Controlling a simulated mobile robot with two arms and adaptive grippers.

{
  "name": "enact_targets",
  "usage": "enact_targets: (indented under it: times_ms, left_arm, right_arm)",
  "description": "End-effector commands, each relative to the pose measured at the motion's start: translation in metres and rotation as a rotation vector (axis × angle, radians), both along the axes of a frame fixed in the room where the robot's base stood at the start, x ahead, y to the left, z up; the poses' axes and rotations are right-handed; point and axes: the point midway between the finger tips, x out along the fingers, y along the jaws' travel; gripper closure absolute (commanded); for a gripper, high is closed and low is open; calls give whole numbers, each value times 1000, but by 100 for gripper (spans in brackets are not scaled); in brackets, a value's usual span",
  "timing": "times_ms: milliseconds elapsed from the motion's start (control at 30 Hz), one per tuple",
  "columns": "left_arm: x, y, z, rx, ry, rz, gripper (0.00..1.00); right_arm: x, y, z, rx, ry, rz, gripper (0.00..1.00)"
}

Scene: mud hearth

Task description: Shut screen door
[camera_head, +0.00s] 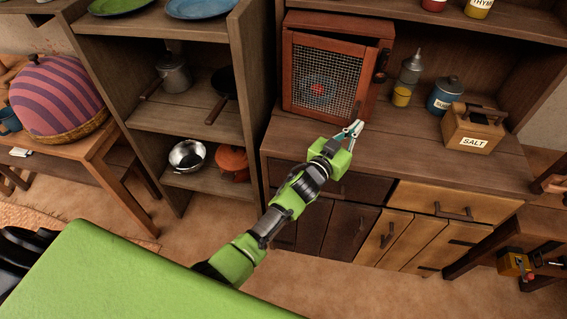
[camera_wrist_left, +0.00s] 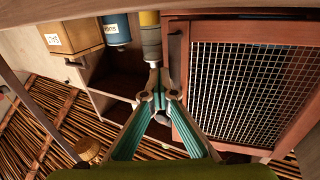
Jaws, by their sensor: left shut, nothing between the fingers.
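The screen door (camera_head: 325,75) is a wire-mesh panel in a red-brown frame on the small cabinet (camera_head: 340,22) on the counter. A dark gap shows along its top, and it looks slightly ajar at its right, handle side. A dark handle (camera_head: 380,66) is on that edge. The mesh also fills the right of the left wrist view (camera_wrist_left: 250,90), with the handle (camera_wrist_left: 175,58) at its left edge. My left gripper (camera_head: 355,127) is shut and empty, in front of the door's lower right corner. Whether it touches the door I cannot tell. My right gripper is not in view.
Right of the cabinet stand a bottle (camera_head: 411,68), a yellow jar (camera_head: 401,96), a blue jar (camera_head: 444,95) and a wooden salt box (camera_head: 473,130).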

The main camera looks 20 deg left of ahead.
Motion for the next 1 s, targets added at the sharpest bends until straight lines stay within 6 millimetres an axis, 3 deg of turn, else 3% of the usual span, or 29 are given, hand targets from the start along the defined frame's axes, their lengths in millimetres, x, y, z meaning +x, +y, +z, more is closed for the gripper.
enact_targets:
  times_ms: [333,567,1000]
  left_arm:
    - [34,-4,-2,2,2,-5,100]
    - [39,-5,0,0,1,-6,100]
    - [39,-6,0,0,1,-7,100]
  right_arm:
    - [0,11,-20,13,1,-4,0]
    - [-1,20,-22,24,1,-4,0]
    - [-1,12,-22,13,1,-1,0]
